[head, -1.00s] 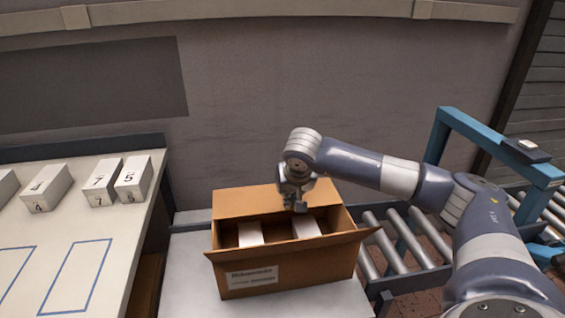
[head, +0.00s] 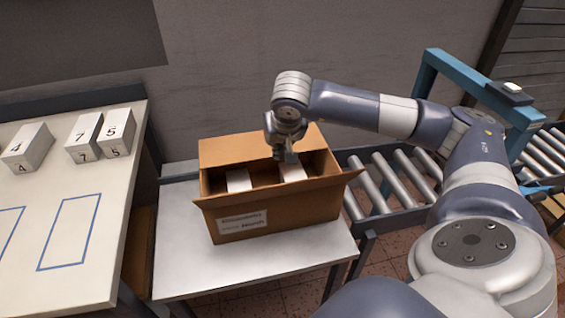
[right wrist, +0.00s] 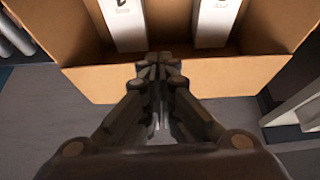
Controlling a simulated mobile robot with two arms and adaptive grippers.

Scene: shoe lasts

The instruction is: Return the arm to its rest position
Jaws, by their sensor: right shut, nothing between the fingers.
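My right gripper (head: 284,152) hangs over the back part of an open cardboard box (head: 245,222). In the right wrist view the gripper (right wrist: 158,66) has its fingers together with nothing between them, close to a box wall (right wrist: 180,80). Two white boxes stand inside the carton, one on the left (head: 238,181) and one on the right (head: 292,172). They also show in the right wrist view, apart from the fingers. My left gripper is not in view.
The carton sits on a small grey table (head: 190,270). A white table (head: 100,200) at left holds white boxes numbered 4, 7 and 5 (head: 116,131) and blue outlines. A roller conveyor (head: 385,180) with a blue frame (head: 470,75) stands at right.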

